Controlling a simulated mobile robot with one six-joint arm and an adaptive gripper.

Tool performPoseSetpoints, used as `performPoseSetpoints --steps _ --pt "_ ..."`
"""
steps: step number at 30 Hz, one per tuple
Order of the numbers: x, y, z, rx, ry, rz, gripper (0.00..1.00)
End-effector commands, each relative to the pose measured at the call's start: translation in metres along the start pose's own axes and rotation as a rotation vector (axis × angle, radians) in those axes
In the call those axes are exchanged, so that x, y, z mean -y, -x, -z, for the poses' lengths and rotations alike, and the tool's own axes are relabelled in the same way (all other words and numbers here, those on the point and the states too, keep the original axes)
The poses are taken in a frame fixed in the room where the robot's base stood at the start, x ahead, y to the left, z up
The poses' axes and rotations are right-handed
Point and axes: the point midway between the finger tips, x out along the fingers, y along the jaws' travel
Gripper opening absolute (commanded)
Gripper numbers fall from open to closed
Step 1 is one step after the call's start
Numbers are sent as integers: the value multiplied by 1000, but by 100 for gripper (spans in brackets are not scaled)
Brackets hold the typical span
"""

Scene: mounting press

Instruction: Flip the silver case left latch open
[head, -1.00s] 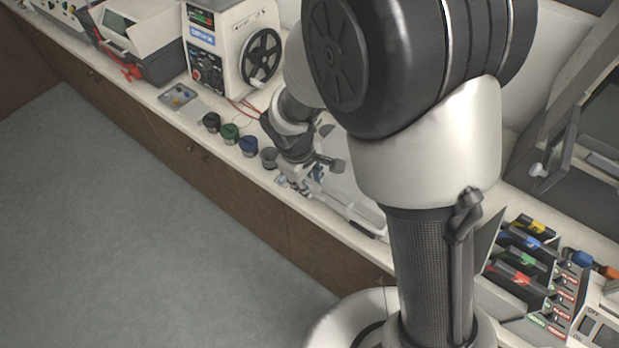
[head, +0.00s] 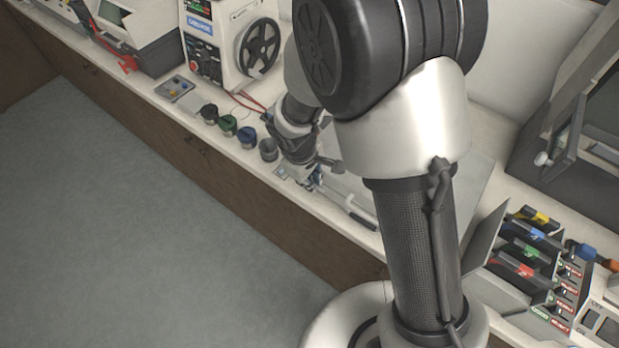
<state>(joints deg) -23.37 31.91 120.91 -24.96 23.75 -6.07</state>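The silver case (head: 350,190) lies on the white counter, mostly hidden behind my arm. A bar, which looks like its handle, runs along its front edge. My gripper (head: 312,182) is over the front left part of the case, pointing down. Its fingers are small and overlap the case's front edge, so I cannot tell whether they are apart or touching anything. The left latch cannot be made out; it is likely hidden by the gripper.
A rack of coloured-handled items (head: 525,255) is at right. The floor in front is clear.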

Motion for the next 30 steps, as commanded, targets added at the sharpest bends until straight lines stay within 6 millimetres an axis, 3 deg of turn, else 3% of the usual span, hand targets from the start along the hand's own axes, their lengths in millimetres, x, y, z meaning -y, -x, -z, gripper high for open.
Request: performPoseSetpoints --steps 4,30 --pt "0 0 0 0 0 0 0" --pt "7 -8 0 0 3 -56 0"
